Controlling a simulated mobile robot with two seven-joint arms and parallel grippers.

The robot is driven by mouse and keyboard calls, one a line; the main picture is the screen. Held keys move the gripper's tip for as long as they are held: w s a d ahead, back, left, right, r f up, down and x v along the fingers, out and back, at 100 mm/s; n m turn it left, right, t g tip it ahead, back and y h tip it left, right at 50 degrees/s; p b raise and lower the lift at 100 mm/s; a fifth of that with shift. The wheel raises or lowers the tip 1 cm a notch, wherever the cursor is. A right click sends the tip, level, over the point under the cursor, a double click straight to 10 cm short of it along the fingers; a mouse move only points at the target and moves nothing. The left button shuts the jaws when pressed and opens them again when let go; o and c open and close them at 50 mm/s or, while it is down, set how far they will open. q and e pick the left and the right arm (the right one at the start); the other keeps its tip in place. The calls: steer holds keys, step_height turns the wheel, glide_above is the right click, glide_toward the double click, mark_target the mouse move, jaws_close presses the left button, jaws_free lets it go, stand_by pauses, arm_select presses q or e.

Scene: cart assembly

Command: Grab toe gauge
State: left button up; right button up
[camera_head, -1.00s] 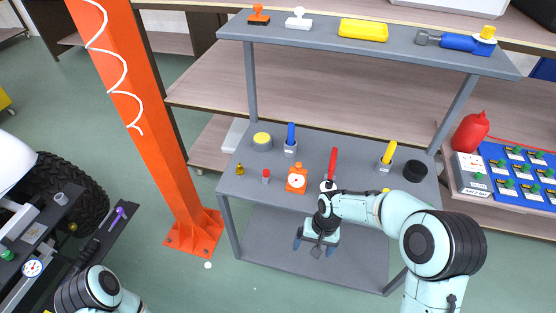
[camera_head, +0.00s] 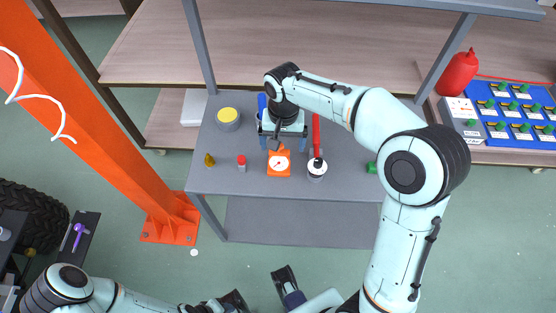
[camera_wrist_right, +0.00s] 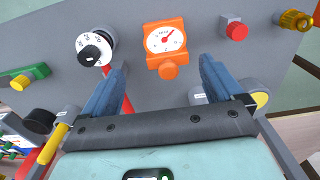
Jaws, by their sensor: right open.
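The gauge (camera_head: 279,163) is an orange block with a round white dial. It stands near the front edge of the grey shelf. In the right wrist view the gauge (camera_wrist_right: 166,45) is upper centre, dial facing up, with an orange knob below. My right gripper (camera_head: 284,146) is open and empty. In the wrist view its two blue fingers (camera_wrist_right: 163,80) lie on either side of the gauge's lower part, with gaps on both sides; contact is not visible.
A red-capped item (camera_head: 241,163) and a brass fitting (camera_head: 210,160) stand left. A yellow-topped cylinder (camera_head: 228,118) is behind them. An orange post (camera_head: 130,150) rises at left.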

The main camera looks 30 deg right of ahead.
mark_target(279, 153)
steer(key=f, duration=0.5)
steer(key=f+b, duration=0.1)
steer(key=f, duration=0.1)
steer(key=shift+w+a+f, duration=0.25)
steer(key=shift+w+f, duration=0.1)
steer(key=shift+w, duration=0.05)
steer(key=shift+c, duration=0.3)
steer(key=c, duration=1)
steer(key=shift+r, duration=0.1)
steer(key=shift+c, duration=0.9)
